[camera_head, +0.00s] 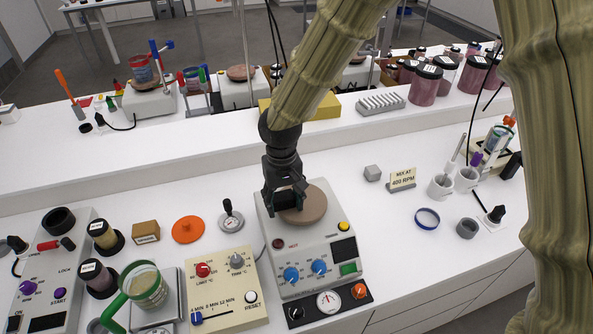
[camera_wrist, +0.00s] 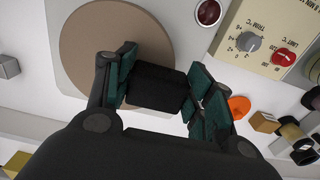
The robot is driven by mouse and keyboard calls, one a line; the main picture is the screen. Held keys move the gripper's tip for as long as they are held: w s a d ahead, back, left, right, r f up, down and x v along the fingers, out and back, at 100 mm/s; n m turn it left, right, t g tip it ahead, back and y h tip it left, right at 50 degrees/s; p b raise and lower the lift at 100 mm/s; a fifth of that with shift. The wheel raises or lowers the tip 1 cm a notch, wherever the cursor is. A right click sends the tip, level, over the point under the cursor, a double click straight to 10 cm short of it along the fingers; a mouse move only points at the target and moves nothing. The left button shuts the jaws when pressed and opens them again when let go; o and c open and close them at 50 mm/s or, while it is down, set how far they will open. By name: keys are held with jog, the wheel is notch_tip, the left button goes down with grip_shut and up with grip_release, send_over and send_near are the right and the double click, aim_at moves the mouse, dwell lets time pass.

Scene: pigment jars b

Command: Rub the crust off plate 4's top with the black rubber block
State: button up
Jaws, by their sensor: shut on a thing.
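My gripper (camera_head: 284,203) is over the left part of a round brown plate top (camera_head: 314,204) on a pale grey hotplate unit (camera_head: 330,248) with blue knobs. In the wrist view, my gripper (camera_wrist: 158,88) is shut on the black rubber block (camera_wrist: 157,90), with a green-padded finger at each end. The block lies over the right edge of the brown plate top (camera_wrist: 105,48) in that view. I cannot tell whether the block touches the surface. The top looks evenly brown, and I can read no number 4 on the unit.
A cream control box (camera_head: 228,288) stands left of the hotplate, with an orange disc (camera_head: 187,229) and a dial thermometer (camera_head: 231,218) behind it. A raised ledge runs behind.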

jog(key=shift+w+d+r, duration=0.1)
jog(key=shift+w+d, duration=0.1)
jog(key=shift+d, duration=0.25)
jog(key=d, duration=0.3)
jog(key=shift+w+p, duration=0.3)
jog(key=shift+w, duration=0.05)
notch_tip(320, 180, up, 2)
jog(key=shift+w+d+r+p, duration=0.1)
jog(key=shift+w+r+p, duration=0.05)
jog(key=shift+p, duration=0.5)
jog(key=shift+a+r+p, duration=0.2)
jog(key=shift+r+p, duration=0.7)
jog(key=shift+r, duration=0.2)
notch_tip(320, 180, up, 2)
jog(key=shift+r+p, duration=0.1)
jog(key=shift+p, duration=0.75)
jog(key=shift+r+p, duration=0.45)
jog(key=shift+r, duration=0.2)
jog(key=shift+d, duration=0.1)
